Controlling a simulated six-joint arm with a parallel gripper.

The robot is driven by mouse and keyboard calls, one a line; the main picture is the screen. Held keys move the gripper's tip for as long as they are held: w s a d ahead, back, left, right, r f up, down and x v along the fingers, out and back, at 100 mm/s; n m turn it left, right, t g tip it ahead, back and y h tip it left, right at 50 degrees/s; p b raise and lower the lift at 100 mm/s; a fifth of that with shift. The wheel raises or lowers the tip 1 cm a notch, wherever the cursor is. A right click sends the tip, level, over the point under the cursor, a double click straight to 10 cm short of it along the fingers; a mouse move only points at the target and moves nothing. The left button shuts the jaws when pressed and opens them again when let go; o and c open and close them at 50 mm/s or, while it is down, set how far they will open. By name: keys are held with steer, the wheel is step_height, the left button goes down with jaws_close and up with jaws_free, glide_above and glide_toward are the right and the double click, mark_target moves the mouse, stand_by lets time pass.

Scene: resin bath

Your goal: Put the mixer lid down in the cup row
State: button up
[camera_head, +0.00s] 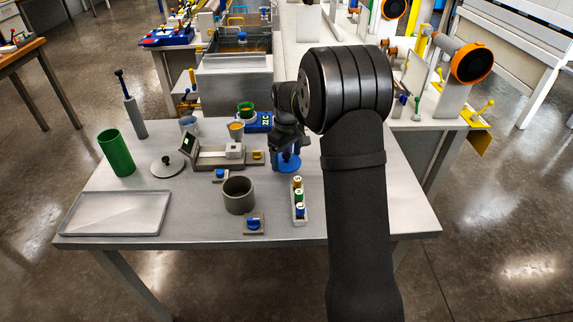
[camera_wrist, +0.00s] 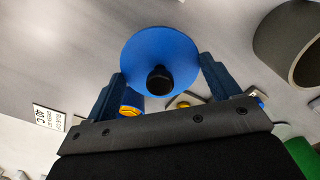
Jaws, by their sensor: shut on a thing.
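The mixer lid is a blue disc (camera_head: 288,163) with a black knob. It shows in the wrist view (camera_wrist: 150,45) between the fingers. My gripper (camera_head: 287,147) is shut on the lid near the back right of the table; the wrist view (camera_wrist: 162,80) shows a finger at each side of the disc. I cannot tell the gap between lid and table. At the back of the table stand a bluish cup (camera_head: 189,124), a cup with orange contents (camera_head: 236,131) and a green-rimmed cup (camera_head: 246,108). My arm hides part of the table's right side.
A blue unit with a display (camera_head: 264,121) stands just left of my gripper. A grey pot (camera_head: 238,196), a vial rack (camera_head: 299,213) and a blue-knobbed block (camera_head: 254,224) stand in front. A grey lid (camera_head: 167,166), green cylinder (camera_head: 117,154) and tray (camera_head: 115,213) are left.

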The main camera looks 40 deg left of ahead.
mark_target(287, 163)
steer(key=shift+f, duration=1.9)
steer(key=o, duration=0.9)
steer(key=shift+f, duration=0.15)
step_height(287, 163, up, 12)
steer(key=shift+r, duration=0.2)
